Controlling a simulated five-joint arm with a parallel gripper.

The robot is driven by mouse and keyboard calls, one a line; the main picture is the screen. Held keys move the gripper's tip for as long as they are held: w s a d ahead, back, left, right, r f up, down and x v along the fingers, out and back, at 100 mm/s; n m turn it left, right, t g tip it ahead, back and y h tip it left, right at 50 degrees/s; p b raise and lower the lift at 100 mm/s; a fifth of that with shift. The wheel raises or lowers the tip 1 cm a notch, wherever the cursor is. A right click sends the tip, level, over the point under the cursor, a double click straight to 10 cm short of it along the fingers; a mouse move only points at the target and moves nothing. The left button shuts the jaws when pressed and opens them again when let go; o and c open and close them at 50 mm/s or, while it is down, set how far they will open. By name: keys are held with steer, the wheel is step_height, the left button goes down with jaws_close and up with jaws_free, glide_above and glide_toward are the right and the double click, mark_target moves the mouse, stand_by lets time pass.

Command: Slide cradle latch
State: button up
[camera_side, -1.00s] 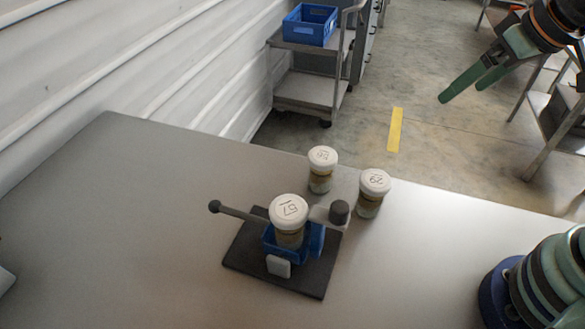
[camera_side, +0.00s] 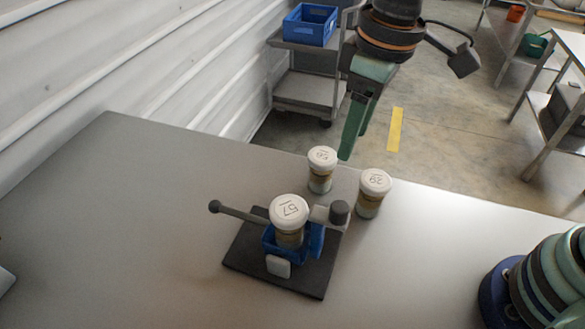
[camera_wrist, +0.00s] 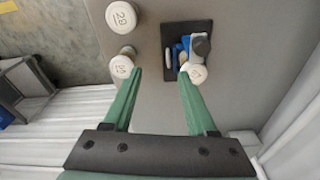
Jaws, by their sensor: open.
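The blue cradle (camera_side: 316,240) sits on a dark base plate (camera_side: 306,284) on the table. A white-lidded jar (camera_side: 289,212) stands upright in it. A rod with a dark ball end (camera_side: 215,206) sticks out to the left. A dark knob (camera_side: 339,211) on a pale block is at the right; I cannot tell which part is the latch. In the wrist view the cradle (camera_wrist: 178,52) and knob (camera_wrist: 201,46) lie beyond the right finger, which partly overlaps the jar's lid (camera_wrist: 198,73). My gripper (camera_side: 345,157) is open and empty, above and behind the cradle, near the table's back edge.
Two more white-lidded jars stand behind the cradle, one at the back (camera_side: 321,178) and one to the right (camera_side: 369,204). A cart with a blue crate (camera_side: 310,24) is beyond the table.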

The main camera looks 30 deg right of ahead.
steer(key=n+g, duration=0.1)
steer(key=n, duration=0.1)
glide_above(340, 206)
steer(key=w+a, duration=0.2)
step_height(340, 206, down, 2)
steer(key=shift+f+h, duration=0.2)
steer(key=shift+h, duration=0.2)
steer(key=shift+s+d, duration=0.3)
steer(key=shift+s, duration=0.05)
steer(key=shift+s+d, duration=0.6)
steer(key=shift+d, duration=0.05)
step_height(340, 206, down, 4)
steer(key=shift+s+d+r, duration=0.1)
steer(key=shift+r, duration=0.05)
steer(key=shift+f, duration=0.65)
steer(key=c, duration=0.9)
